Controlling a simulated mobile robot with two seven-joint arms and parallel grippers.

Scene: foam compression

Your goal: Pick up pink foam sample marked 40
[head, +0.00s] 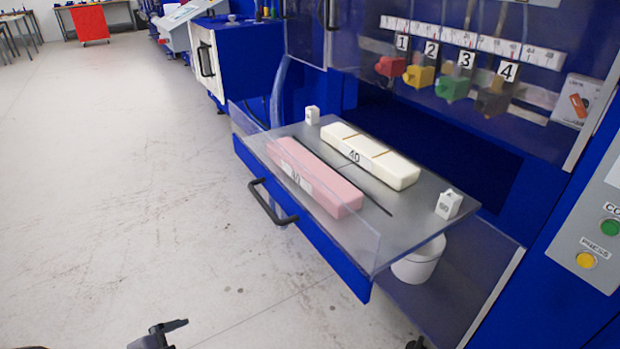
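A long pink foam block (325,188) lies flat on the grey tray of the pulled-out drawer (405,225), along its front side. It carries a white label whose number is hard to read through the clear drawer wall. A cream foam block (395,169), clearly marked 40, lies behind it and roughly parallel. Part of my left gripper (160,334) shows dark at the bottom edge, far below and left of the drawer, touching nothing visible. Only a small dark tip, likely of my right gripper (415,344), shows at the bottom edge. Neither gripper's opening can be made out.
Clear walls and a black handle (270,204) edge the blue drawer. Small white blocks stand at the tray's left corner (312,115) and right corner (449,205). A white bucket (419,262) is under the drawer. The blue machine stands behind; open floor lies left.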

